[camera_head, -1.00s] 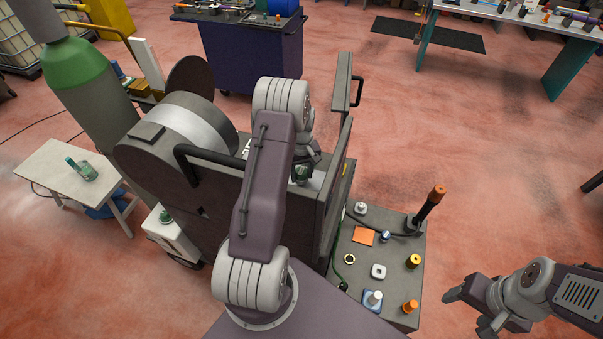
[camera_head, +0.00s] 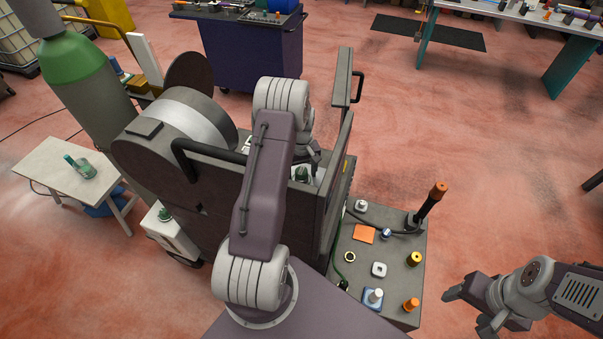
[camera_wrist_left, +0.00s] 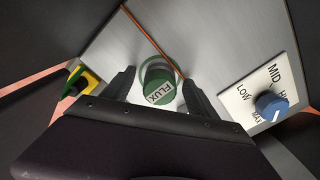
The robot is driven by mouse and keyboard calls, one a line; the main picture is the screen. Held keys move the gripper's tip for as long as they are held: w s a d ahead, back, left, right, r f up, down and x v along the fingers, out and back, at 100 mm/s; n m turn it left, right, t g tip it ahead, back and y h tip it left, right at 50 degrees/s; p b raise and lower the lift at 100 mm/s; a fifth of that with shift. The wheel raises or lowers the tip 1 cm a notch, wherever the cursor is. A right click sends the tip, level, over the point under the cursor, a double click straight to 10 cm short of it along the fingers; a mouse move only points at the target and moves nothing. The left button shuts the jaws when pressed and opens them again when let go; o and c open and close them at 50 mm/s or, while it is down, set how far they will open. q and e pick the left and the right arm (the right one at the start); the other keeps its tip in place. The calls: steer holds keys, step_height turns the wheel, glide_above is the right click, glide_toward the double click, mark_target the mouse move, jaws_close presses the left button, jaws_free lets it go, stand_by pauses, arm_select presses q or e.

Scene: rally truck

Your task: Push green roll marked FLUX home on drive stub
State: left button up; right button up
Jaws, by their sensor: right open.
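The green roll marked FLUX (camera_wrist_left: 158,88) sits inside the open machine, its labelled end toward my left wrist camera. It also shows as a small green piece in the head view (camera_head: 301,175). The drive stub is hidden, so I cannot tell how far the roll sits on it. My left gripper (camera_wrist_left: 160,97) has one dark finger on each side of the roll, with narrow gaps showing. In the head view my left arm covers much of this area. My right gripper (camera_head: 469,311) is open and empty over the floor at right.
A blue knob (camera_wrist_left: 270,106) on a LOW-MID-HI plate is right of the roll; a yellow-based switch (camera_wrist_left: 88,82) is left. An orange wire (camera_wrist_left: 147,35) runs toward the roll. A grey side table (camera_head: 395,245) holds several small parts. The machine's door (camera_head: 342,85) stands open.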

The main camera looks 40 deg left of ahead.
arm_select(q)
steer(key=shift+r+b, duration=0.3)
steer(key=shift+r, duration=0.05)
step_height(320, 180, up, 8)
steer(key=b, duration=0.2)
steer(key=shift+b, duration=0.3)
steer(key=shift+r, duration=0.25)
